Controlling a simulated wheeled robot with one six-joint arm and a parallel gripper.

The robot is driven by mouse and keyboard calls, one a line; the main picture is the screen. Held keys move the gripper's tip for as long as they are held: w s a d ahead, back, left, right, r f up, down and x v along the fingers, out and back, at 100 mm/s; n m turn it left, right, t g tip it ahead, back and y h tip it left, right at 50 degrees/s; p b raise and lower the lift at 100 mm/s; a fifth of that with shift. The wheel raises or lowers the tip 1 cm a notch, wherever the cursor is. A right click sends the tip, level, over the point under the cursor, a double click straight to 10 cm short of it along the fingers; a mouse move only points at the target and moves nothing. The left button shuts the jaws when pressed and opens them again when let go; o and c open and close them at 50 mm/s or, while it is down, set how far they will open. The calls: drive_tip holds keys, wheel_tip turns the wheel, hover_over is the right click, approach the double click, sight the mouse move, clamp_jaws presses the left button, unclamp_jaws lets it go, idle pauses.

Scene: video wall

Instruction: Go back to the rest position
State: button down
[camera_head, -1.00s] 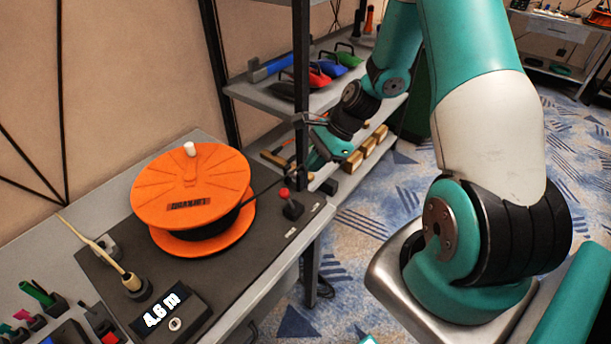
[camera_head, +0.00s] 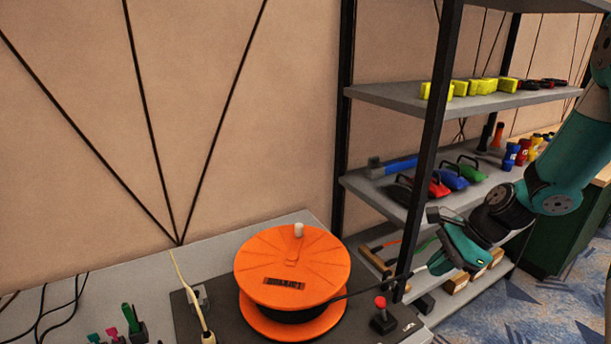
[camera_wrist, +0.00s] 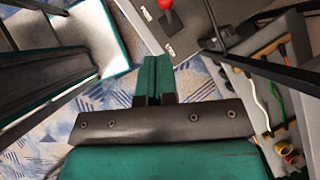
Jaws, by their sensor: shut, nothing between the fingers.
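My gripper (camera_head: 432,270) is at the end of my teal and black arm, in front of the shelf rack in the head view. In the wrist view its fingers (camera_wrist: 152,72) are shut together with nothing between them. The gripper is to the right of the orange cable reel (camera_head: 293,265), apart from it. A dark cable runs from the reel toward the gripper; I cannot tell whether they touch. A red-knobbed lever (camera_head: 381,313) stands right of the reel, and it also shows at the top of the wrist view (camera_wrist: 167,14).
The shelf rack (camera_head: 398,97) stands close behind my gripper, with yellow items (camera_head: 470,87) on top and coloured cases (camera_head: 452,177) below. A rack post (camera_head: 432,140) is near the gripper. Patterned carpet (camera_head: 552,308) is free at lower right.

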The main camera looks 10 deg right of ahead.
drive_tip(key=s+a+r+n+g+h, duration=0.1)
drive_tip(key=s+a+r+n, duration=0.2)
drive_tip(key=a+r+n, duration=0.4)
drive_tip(key=s+a+r+n+g, duration=0.1)
drive_tip(key=s+a+r+n, duration=0.3)
drive_tip(key=a+n, duration=0.5)
drive_tip(key=s+a+r+n+h, duration=0.1)
drive_tip(key=s+a+r+n, duration=0.5)
drive_tip(key=s+n, duration=0.5)
drive_tip(key=shift+a+r, duration=0.3)
drive_tip(key=shift+a, duration=0.3)
drive_tip(key=shift+w, duration=0.1)
